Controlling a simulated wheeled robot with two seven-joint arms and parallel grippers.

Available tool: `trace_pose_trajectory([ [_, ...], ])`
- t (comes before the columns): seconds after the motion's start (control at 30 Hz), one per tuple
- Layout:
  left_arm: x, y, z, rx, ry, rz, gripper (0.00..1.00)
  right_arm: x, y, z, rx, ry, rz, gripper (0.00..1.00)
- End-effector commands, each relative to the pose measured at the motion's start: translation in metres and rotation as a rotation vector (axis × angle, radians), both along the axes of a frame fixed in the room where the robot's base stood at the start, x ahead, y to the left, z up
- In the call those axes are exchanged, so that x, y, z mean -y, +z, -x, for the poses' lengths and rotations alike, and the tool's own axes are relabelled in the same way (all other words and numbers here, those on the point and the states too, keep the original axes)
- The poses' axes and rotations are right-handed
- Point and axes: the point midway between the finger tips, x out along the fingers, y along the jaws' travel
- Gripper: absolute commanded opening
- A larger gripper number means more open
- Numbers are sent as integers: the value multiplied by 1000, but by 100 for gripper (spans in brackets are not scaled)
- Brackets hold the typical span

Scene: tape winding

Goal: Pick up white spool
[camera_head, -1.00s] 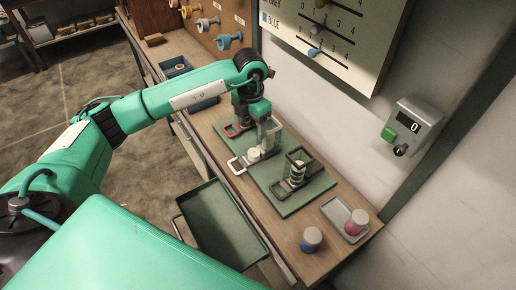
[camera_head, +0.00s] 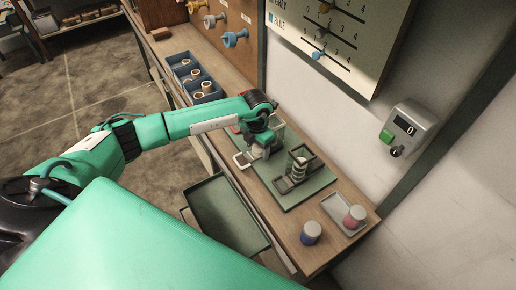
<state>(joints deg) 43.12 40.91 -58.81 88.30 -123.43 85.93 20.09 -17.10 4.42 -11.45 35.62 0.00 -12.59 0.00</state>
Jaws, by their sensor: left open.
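My left gripper (camera_head: 264,150) points down over the green mat (camera_head: 293,201) on the workbench, at the white U-shaped bracket (camera_head: 240,161). It is open, but its fingertips are small and hard to make out. The white spool, seen earlier at this bracket, is hidden or too small to tell under the gripper. Beside the gripper, on the right, a dark bracket (camera_head: 283,184) stands by a clear holder with a stack of pale rings (camera_head: 299,167). A bit of a red bracket (camera_head: 235,129) shows behind my arm. My right gripper is not in view.
Blue bins (camera_head: 206,97) with tan rolls stand at the back of the bench. A blue-and-white jar (camera_head: 311,233) and a grey tray (camera_head: 333,206) with a red-and-white jar (camera_head: 354,217) are at the near end. A green tray (camera_head: 222,219) juts out at the bench's left side.

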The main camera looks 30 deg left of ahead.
Motion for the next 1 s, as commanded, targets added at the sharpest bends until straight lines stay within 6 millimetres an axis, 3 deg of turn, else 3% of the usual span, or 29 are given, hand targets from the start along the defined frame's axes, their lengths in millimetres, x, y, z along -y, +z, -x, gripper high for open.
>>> trace_pose_trajectory([
  [0.13, 0, 0, 0, 0, 0, 0, 63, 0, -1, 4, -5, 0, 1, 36],
  [0.17, 0, 0, 0, 0, 0, 0, 59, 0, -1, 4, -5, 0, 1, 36],
  [0.4, 0, 0, 0, 0, 0, 0, 15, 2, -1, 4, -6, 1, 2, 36],
  [0.77, 0, 4, -1, 2, 0, 1, 15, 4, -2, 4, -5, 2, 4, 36],
  [1.0, 0, 31, -1, 4, -2, 0, 15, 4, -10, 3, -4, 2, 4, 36],
])
